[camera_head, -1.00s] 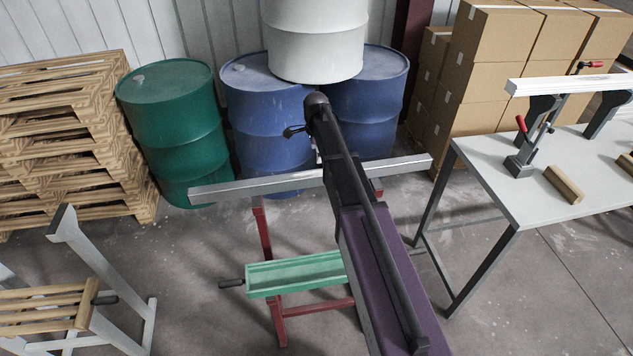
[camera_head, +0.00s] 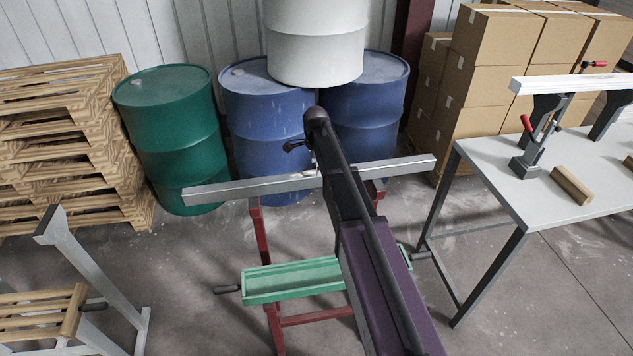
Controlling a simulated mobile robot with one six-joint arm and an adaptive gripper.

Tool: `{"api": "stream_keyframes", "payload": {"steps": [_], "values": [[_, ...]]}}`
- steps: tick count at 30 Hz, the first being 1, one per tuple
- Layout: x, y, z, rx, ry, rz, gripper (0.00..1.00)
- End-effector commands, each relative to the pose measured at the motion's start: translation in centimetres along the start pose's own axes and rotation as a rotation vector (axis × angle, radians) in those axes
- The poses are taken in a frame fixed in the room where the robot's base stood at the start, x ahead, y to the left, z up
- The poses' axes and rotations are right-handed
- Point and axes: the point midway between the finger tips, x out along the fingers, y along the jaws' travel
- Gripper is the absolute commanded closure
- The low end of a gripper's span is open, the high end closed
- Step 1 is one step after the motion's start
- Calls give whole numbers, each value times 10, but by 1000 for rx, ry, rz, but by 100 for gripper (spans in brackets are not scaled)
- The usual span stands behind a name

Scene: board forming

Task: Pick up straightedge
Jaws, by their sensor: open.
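The straightedge, a long grey metal bar (camera_head: 240,189), lies roughly level across the upper part of a red-legged stand (camera_head: 262,235). My arm crosses in front of it and hides part of its right half. My gripper (camera_head: 297,146) shows only in part, as a small dark piece at the far end of my arm, just above the bar in the picture. It looks open and holds nothing that I can see. I cannot tell how far its fingertips are from the bar.
The stand has a green tray (camera_head: 292,280) low down. Behind are a green drum (camera_head: 172,140), blue drums (camera_head: 262,135) and a white drum (camera_head: 315,45). A table (camera_head: 545,205) with a clamped white board (camera_head: 570,84) stands right. Pallets (camera_head: 60,140) and another trestle (camera_head: 90,262) are left.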

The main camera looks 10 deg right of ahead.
Motion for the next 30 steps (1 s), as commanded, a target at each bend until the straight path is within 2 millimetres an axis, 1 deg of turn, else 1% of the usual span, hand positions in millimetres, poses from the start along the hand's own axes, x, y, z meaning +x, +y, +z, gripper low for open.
{"api": "stream_keyframes", "payload": {"steps": [8,14,30], "values": [[0,0,0,0,0,0,3],[5,-1,0,0,0,0,3],[44,-5,-1,-1,0,0,3]]}}
